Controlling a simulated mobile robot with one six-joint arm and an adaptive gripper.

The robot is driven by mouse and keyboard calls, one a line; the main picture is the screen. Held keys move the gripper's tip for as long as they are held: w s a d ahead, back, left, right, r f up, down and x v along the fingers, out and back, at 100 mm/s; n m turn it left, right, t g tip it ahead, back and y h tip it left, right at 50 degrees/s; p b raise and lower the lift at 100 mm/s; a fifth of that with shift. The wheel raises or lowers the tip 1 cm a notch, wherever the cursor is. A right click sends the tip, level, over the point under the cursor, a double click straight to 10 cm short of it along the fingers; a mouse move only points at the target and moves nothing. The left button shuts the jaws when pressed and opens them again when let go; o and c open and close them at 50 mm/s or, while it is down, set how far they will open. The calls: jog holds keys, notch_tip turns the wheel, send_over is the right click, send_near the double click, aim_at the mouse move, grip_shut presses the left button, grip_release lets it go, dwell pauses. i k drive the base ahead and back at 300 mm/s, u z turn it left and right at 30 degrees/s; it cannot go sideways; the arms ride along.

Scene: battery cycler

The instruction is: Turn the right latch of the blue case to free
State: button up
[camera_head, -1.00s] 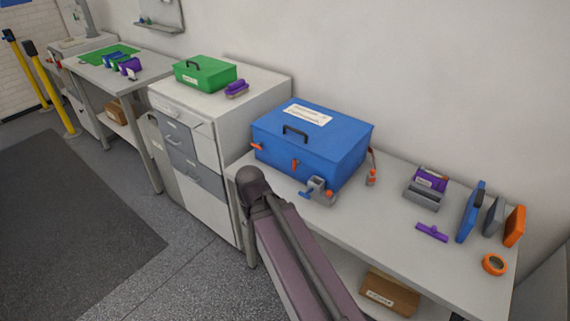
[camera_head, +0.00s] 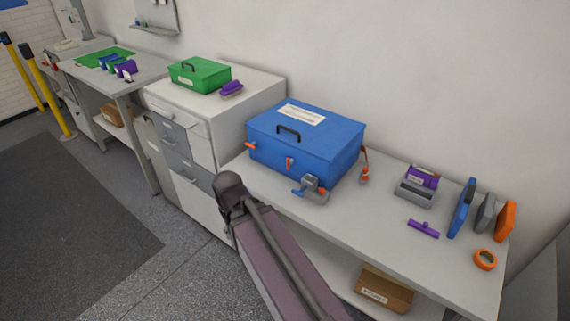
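The blue case (camera_head: 325,151) stands shut on the workbench, with a black handle and a white label on its lid. One orange latch (camera_head: 250,145) sticks out sideways at the left end of its front. Another, redder latch (camera_head: 289,163) stands about upright further right on the front; it looks like the right one of the two. Its exact setting is too small to tell. My arm shows in front of the bench, its dark joint left of and below the case. My gripper is not in view, and no contact with the case is visible.
A grey clamp-like fixture (camera_head: 312,187) with blue and orange parts sits at the case's front right corner. An orange-tipped item (camera_head: 365,173) hangs or stands by its right side. A green case (camera_head: 199,75) stands on the cabinet. An orange tape ring (camera_head: 485,260) lies far right.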

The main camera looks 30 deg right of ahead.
aim_at(290, 162)
jog(key=k, duration=1.7)
jog(key=z, duration=0.45)
jog(key=i, duration=1.3)
